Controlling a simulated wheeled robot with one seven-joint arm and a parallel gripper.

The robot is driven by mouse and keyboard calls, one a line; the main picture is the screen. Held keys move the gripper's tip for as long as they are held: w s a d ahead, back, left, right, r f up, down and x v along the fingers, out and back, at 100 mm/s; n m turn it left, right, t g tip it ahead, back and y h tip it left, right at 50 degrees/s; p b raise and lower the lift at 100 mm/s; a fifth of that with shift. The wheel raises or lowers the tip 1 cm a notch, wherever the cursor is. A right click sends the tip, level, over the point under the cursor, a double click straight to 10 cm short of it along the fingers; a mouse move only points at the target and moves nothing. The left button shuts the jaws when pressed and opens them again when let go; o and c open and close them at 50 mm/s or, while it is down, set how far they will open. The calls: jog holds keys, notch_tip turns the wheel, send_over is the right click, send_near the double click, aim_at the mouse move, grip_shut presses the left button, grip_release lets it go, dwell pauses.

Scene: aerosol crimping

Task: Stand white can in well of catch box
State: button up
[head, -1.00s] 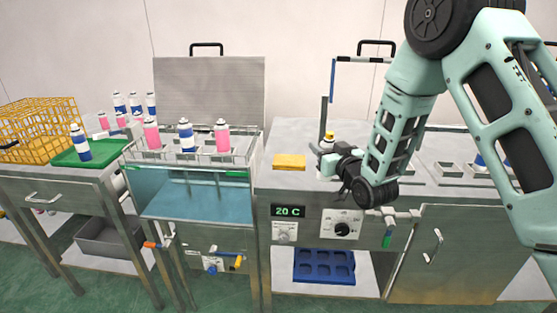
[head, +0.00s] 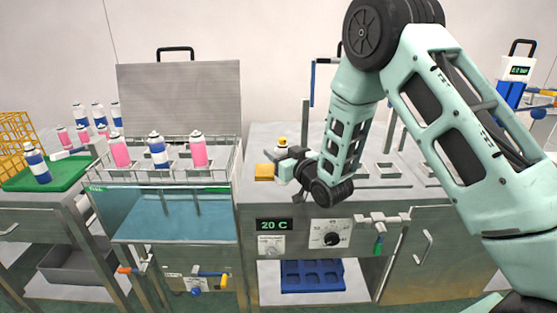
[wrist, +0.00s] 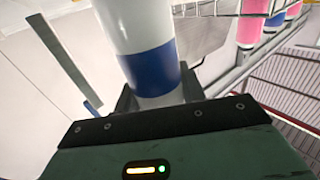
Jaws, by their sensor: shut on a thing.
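My gripper (head: 286,166) is shut on a white can (head: 281,170) above the middle counter. In the wrist view the can (wrist: 135,25) is white with a wide blue band, and the jaws grip it near the end close to the camera. In the head view its yellow and dark top shows above the jaws, and it looks about upright. The jaws and wrist hide part of it. I cannot tell for sure which thing is the catch box; open metal-framed wells (head: 386,172) sit in the counter to the right, partly behind my arm.
A yellow block (head: 264,172) lies on the counter just left of the gripper. A water bath (head: 165,212) with a rack of pink and blue-banded cans stands further left. A blue tray (head: 312,276) lies on the shelf below.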

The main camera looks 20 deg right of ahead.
jog(key=shift+f, duration=1.2)
jog(key=shift+f, duration=0.2)
jog(key=o, duration=1.1)
jog(key=shift+c, duration=0.2)
jog(key=shift+r, duration=0.15)
